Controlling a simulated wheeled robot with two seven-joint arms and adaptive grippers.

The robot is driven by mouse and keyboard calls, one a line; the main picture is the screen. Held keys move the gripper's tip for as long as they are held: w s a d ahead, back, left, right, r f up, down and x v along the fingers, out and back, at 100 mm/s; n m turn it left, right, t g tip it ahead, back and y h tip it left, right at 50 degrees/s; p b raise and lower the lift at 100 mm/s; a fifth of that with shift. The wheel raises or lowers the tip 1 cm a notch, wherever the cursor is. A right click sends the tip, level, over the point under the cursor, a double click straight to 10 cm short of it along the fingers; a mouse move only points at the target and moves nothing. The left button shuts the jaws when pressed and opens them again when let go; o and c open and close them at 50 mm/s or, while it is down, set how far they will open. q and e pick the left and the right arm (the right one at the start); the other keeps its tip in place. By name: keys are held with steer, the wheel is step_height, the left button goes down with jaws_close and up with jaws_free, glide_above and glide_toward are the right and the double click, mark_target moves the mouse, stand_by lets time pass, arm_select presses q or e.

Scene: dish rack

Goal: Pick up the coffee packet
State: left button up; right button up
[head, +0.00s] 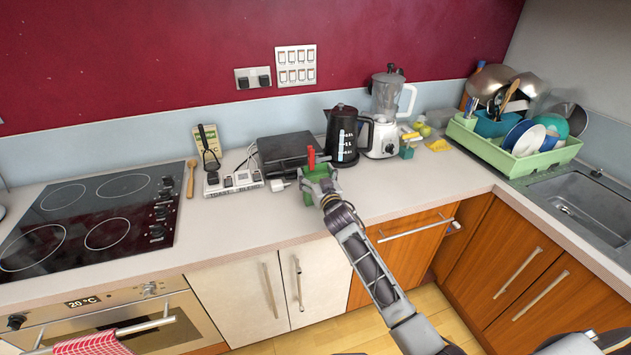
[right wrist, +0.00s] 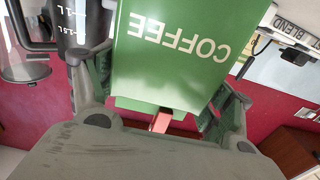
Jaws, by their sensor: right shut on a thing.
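The coffee packet is a green box-like pack with a red piece at its top in the head view (head: 318,171). It fills the middle of the right wrist view (right wrist: 175,55), where its white word COFFEE shows upside down. My right gripper (head: 321,188) is shut on the packet, with one finger on each side of it. The gripper and arm hide part of the packet in the head view. I cannot tell whether its base touches the counter. My left gripper is not in view.
A black kettle (head: 342,135) and a blender (head: 385,120) stand behind and right of the packet. A black appliance (head: 285,150) and a socket strip (head: 233,184) are to its left. The hob (head: 90,215) is further left, the green dish rack (head: 510,158) far right. Counter between packet and rack is mostly clear.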

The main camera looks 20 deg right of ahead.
steer(key=shift+r, duration=5.05)
